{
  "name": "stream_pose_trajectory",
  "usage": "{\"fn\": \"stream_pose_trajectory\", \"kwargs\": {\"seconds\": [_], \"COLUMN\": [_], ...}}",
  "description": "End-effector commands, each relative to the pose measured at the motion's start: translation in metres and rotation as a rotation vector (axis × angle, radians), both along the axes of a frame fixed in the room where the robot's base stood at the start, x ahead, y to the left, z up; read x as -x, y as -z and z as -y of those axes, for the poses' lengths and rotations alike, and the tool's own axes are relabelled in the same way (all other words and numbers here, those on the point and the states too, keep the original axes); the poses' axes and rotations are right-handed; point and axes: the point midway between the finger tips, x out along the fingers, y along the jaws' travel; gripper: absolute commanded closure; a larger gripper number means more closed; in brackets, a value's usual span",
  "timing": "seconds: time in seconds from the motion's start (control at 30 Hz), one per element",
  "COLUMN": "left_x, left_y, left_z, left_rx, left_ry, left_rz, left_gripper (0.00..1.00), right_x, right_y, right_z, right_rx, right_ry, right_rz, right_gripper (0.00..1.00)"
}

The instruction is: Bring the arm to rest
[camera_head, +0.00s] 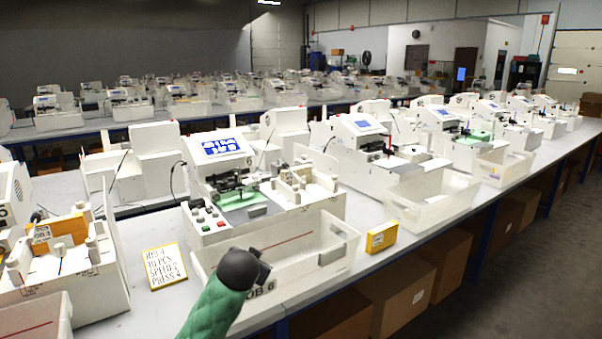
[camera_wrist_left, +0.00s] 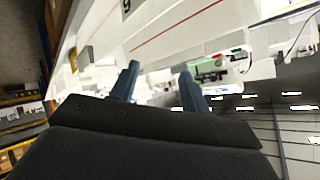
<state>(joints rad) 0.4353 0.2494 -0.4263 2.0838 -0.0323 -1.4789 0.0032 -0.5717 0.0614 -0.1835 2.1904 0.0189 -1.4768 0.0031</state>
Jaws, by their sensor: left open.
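My left arm comes up from the bottom of the head view in a green sleeve. Its dark gripper (camera_head: 262,268) is in front of the white bin marked 6 at the near table edge. In the left wrist view the two blue fingers of the gripper (camera_wrist_left: 160,88) stand apart with nothing between them. The white pen plotter (camera_head: 225,190), with a blue screen and a green sheet, stands behind the bin. My right gripper is in neither view.
A job card (camera_head: 166,266) lies to the left and a yellow box (camera_head: 381,237) to the right. More plotters line the long table. The aisle at right is free.

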Motion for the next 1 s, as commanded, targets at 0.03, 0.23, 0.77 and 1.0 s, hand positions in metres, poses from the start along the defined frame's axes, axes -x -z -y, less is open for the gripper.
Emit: {"fn": "stream_pose_trajectory", "kwargs": {"seconds": [0.03,0.23,0.77,1.0], "left_x": [0.012,0.054,0.191,0.272], "left_y": [0.018,0.08,0.243,0.318], "left_z": [0.0,-0.006,-0.033,-0.039], "left_rx": [0.025,0.105,0.224,0.248], "left_ry": [0.0,-0.01,-0.118,-0.17], "left_rz": [-0.029,-0.129,-0.41,-0.564], "left_gripper": [0.53,0.53,0.53,0.53], "right_x": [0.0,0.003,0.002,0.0], "right_y": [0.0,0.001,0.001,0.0], "right_z": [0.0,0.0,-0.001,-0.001], "right_rx": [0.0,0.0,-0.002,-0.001], "right_ry": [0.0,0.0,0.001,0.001], "right_rz": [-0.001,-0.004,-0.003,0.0], "right_gripper": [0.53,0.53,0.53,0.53]}}
